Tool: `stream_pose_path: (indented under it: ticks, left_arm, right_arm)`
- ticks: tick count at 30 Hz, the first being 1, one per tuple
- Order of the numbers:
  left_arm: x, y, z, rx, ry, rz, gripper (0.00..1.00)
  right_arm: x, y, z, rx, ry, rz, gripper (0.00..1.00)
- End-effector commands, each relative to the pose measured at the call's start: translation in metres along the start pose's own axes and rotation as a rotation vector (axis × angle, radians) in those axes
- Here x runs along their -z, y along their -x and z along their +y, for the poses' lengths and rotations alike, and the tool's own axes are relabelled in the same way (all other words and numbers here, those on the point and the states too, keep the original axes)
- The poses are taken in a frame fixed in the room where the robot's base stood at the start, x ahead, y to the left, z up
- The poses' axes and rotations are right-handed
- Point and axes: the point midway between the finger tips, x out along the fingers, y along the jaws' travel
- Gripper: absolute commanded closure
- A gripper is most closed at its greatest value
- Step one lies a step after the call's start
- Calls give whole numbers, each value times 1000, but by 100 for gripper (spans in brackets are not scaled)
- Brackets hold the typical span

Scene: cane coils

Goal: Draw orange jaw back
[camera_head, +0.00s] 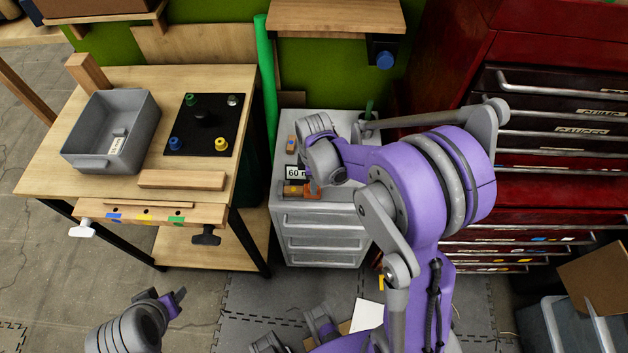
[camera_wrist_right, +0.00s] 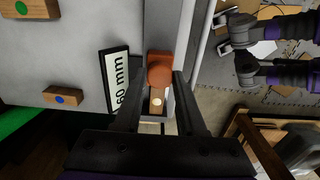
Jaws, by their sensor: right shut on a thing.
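The orange jaw (camera_head: 295,190) is part of a small fixture on the grey drawer cabinet, beside a "60 mm" label (camera_head: 297,172). In the right wrist view the orange jaw (camera_wrist_right: 160,70) has a rounded knob between the tips of my right gripper (camera_wrist_right: 161,78), which is shut on it. A light peg-like spot (camera_wrist_right: 157,102) shows on the fixture just below the knob. In the head view my right arm partly covers the fixture and gripper. My left gripper (camera_head: 172,298) is at the lower left, over the floor, away from everything; its finger gap is unclear.
The drawer cabinet (camera_head: 322,244) stands between the wooden workbench (camera_head: 50,165) and a red tool chest (camera_head: 560,195). The bench carries a grey bin (camera_head: 140,130) and a black pegboard (camera_head: 215,140). Small wooden blocks (camera_wrist_right: 62,96) lie on the cabinet top. A green pole (camera_head: 266,90) stands behind.

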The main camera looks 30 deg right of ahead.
Motion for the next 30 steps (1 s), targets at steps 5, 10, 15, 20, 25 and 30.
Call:
stream_pose_path:
  ticks: [5, 10, 15, 20, 25, 30]
  left_arm:
    - [0, 0, 0, 0, 0, 0, 50]
    - [0, 0, 0, 0, 0, 0, 50]
    - [-3, -4, 0, 0, 0, -2, 50]
    - [-5, -6, 0, 0, 0, -3, 50]
    - [-4, -6, 0, 0, 0, -3, 50]
    - [-4, -6, 0, 0, 0, -3, 50]
  right_arm:
    - [0, 0, 0, -1, 0, 0, 100]
    - [0, 0, 0, -1, 0, 0, 100]
    - [-12, -1, 1, -1, -5, -1, 100]
    - [-26, 0, 1, -1, -3, -1, 100]
    - [-26, 0, 1, -1, -2, -4, 100]
    - [-26, 0, 0, -1, -1, -3, 33]
